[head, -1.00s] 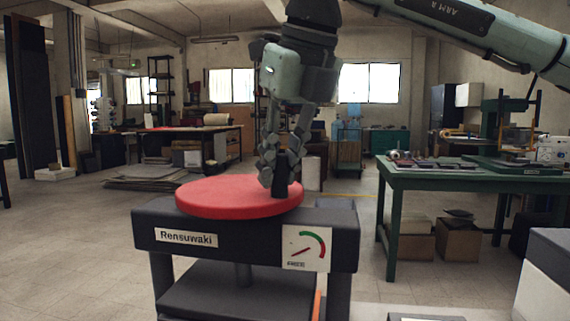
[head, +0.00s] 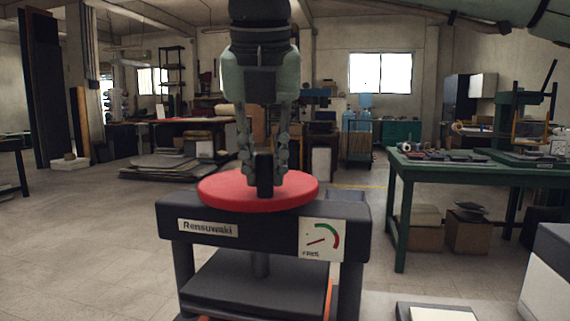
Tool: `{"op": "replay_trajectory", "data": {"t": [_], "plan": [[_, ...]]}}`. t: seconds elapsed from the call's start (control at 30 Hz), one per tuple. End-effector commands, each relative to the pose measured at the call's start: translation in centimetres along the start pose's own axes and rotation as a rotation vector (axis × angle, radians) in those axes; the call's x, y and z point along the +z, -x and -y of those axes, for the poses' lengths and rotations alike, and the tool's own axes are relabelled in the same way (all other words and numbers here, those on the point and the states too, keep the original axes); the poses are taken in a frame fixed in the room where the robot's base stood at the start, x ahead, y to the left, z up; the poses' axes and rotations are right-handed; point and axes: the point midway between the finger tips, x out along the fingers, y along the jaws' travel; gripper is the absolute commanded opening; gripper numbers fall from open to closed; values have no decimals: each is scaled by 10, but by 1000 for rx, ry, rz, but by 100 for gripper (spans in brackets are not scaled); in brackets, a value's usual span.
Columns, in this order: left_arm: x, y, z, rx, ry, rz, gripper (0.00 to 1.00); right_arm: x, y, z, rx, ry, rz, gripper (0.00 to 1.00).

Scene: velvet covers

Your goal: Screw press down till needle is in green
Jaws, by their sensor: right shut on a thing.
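The press (head: 177,222) is a dark frame with a "Rensuwaki" label. A red round wheel (head: 222,190) lies flat on top, with an upright black handle (head: 265,178) on it. My right gripper (head: 264,168) comes down from above and is shut on the handle. The screw (head: 260,264) runs down to the dark plate (head: 225,285) below. The white dial (head: 321,240) is on the front right, with a green arc at the upper right and red below it. Its red needle (head: 316,241) points left and slightly down, outside the green. My left gripper is not in view.
A green workbench (head: 396,170) with tools stands to the right. A white and dark box (head: 548,275) is at the right edge. A dark tray with a white top (head: 440,314) is at the bottom. Open floor (head: 90,250) lies to the left.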

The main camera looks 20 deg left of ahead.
Motion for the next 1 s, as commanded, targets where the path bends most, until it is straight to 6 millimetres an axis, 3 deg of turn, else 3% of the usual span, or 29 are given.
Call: {"op": "replay_trajectory", "data": {"t": [0.7, 0.73, 0.9, 1.0], "plan": [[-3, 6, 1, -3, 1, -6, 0, 1, 1, -9, 11, 6, 6, 0], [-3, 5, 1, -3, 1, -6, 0, 1, 1, -9, 11, 6, 6, 21], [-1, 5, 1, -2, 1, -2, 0, 1, 1, -8, 9, 5, 4, 41], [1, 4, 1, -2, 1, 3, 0, 0, 1, -8, 8, 5, 4, 41]]}}
